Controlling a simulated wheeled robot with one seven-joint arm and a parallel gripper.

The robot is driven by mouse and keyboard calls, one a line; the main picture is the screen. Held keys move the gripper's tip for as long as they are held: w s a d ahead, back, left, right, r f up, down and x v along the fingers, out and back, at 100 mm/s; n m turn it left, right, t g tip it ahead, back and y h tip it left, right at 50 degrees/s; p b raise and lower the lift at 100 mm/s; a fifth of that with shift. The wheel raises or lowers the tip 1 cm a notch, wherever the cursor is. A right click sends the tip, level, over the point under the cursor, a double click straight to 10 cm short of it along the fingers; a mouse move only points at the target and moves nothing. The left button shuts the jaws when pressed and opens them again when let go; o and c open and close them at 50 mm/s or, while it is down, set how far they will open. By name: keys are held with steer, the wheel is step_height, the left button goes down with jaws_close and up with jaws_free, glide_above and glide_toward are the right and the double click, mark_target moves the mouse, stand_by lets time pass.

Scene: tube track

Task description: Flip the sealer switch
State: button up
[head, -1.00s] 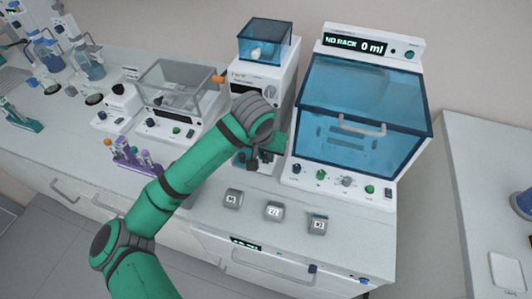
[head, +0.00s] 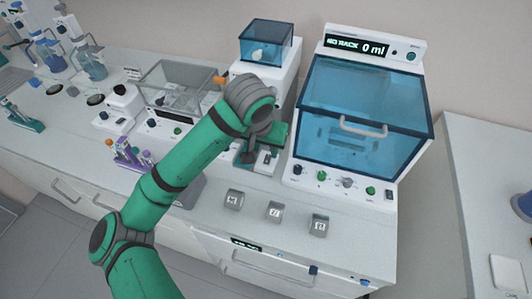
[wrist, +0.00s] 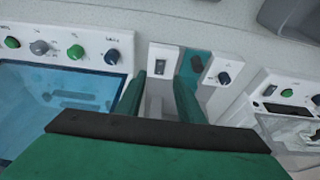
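The sealer (head: 278,90) is the white machine in the middle with a blue clear box on top. My arm covers much of its front. At its low front is a white panel with a small dark switch (head: 266,158). In the wrist view what looks like this switch (wrist: 158,71) sits on a white plate, just past my fingertips. My gripper (head: 262,148) is over the sealer's front. In the wrist view my gripper (wrist: 159,78) is open, its two green fingers apart with nothing between them. I cannot tell whether a finger touches the machine.
A large machine with a blue clear lid (head: 365,100) stands close on the right. A clear-lidded box machine (head: 175,90) stands on the left. A purple tube rack (head: 133,155) and several grey blocks, one here (head: 233,200), lie on the counter. The front counter is otherwise fairly clear.

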steer(key=v, duration=0.5)
stand_by(0.5)
